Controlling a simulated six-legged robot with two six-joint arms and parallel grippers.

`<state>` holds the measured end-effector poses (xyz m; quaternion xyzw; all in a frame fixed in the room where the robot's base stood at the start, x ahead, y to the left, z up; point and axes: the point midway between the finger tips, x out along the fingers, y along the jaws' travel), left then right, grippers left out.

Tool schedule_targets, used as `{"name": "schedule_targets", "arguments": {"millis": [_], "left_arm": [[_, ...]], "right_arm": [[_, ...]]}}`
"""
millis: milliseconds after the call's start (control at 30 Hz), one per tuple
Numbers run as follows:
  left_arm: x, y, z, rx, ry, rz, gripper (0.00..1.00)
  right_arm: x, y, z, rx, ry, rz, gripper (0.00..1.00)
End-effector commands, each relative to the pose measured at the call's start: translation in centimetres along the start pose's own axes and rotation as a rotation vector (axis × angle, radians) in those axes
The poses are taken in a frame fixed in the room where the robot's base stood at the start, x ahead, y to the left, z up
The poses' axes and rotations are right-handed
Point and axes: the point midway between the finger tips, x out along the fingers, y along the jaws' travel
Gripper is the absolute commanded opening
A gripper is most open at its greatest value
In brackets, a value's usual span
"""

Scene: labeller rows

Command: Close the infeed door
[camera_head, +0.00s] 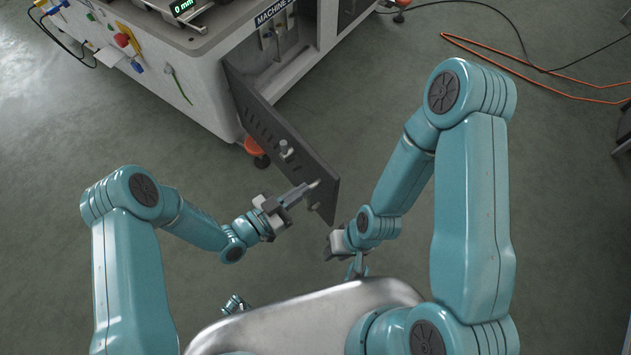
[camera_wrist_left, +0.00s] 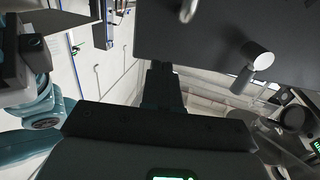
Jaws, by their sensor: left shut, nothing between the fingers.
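The infeed door (camera_head: 270,130), a dark grey panel, stands swung open from the machine's side, its free end towards me. A pale knob-like handle (camera_head: 286,148) sticks out of its face. In the left wrist view the door (camera_wrist_left: 200,30) fills the top, with the handle (camera_wrist_left: 257,56) at right. My left gripper (camera_head: 314,185) is shut and empty, its tips at the door's lower free end; whether they touch it I cannot tell. In the left wrist view its fingers (camera_wrist_left: 160,80) point at the panel. My right gripper (camera_head: 356,266) hangs right of the door, small and partly hidden.
The pale machine (camera_head: 190,90) stands at the back left, with an open dark bay (camera_head: 275,45) behind the door. An orange foot (camera_head: 255,150) is under its corner. Orange and black cables (camera_head: 540,82) lie on the floor at upper right. The floor around the door looks clear.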

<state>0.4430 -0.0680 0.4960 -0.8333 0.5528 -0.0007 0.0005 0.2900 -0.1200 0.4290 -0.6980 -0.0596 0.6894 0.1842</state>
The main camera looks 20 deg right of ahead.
Motion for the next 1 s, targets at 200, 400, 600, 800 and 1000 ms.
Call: {"name": "schedule_targets", "arguments": {"millis": [200,400,600,800,1000], "left_arm": [[3.7,0.3,0.1,0.001,0.001,0.002,0.00],[5.0,0.2,0.1,-0.001,0.000,-0.001,0.00],[5.1,0.2,0.0,-0.002,-0.001,-0.002,0.00],[5.1,0.2,0.0,-0.002,-0.001,-0.002,0.00],[5.5,0.2,0.1,-0.001,0.000,-0.008,0.00]], "right_arm": [[0.7,0.2,0.0,0.000,0.000,0.000,0.30],[0.8,0.3,0.0,0.000,-0.001,0.000,0.30],[0.8,0.3,0.0,0.000,0.000,0.000,0.30],[0.8,0.3,0.0,0.000,0.000,0.000,0.30],[1.1,0.4,0.0,0.000,0.000,0.000,0.30]]}}
